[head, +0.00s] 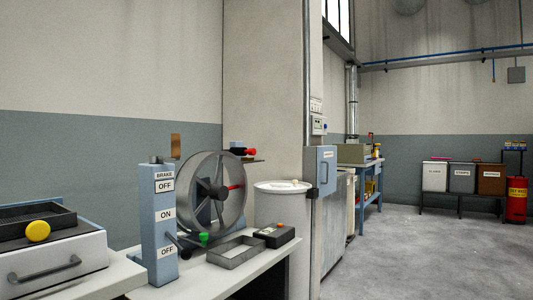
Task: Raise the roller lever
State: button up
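A blue post (159,225) stands upright on the bench beside a large grey spoked drum (208,165). Its labels read BRAKE OFF at the top, ON in the middle and OFF at the bottom. A lever with a green knob (203,237) sits low, right of the post near the bottom OFF label. A second handle with a red knob (250,152) points right near the drum's top. I cannot tell from any label which one is the roller lever. My gripper is not in view, and neither handle is touched.
The bench (220,275) also holds an open grey tray (235,261) and a dark box with an orange button (275,236). A white drawer unit (50,268) with a yellow knob stands left. A white drum (282,215) stands behind. Open floor (430,255) lies right.

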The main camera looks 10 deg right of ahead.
aim_at(238, 151)
jog(key=z, duration=0.5)
jog(key=i, duration=1.3)
jog(key=u, duration=0.45)
